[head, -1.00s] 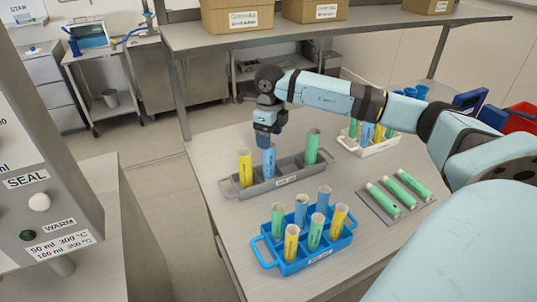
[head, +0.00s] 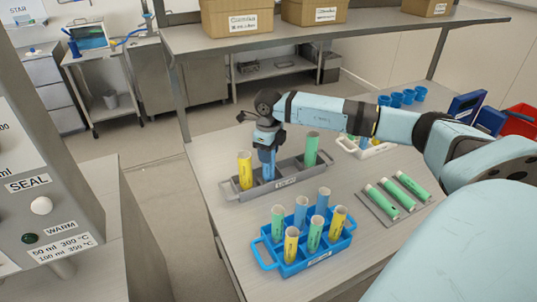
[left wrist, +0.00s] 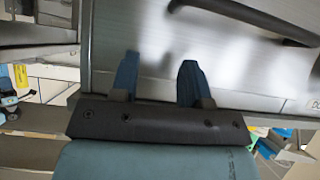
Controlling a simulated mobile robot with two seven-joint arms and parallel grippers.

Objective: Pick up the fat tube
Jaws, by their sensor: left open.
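In the head view, a grey rack (head: 285,180) on the table holds a yellow tube (head: 245,169), a blue tube (head: 268,170) and a green tube (head: 311,148), all upright. The tube labels are too small to read. My right gripper (head: 267,148) points down at the top of the blue tube. Its fingers overlap the tube top, and I cannot tell whether they grip it. My left gripper (left wrist: 158,80) shows only in the left wrist view, open and empty, its two blue fingers apart.
A blue rack (head: 318,260) with several tubes stands nearer. Several green tubes (head: 390,194) lie on a flat tray at the right. A white rack (head: 371,151) is partly behind my right arm. A shelf with boxes (head: 238,18) crosses above the table's back.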

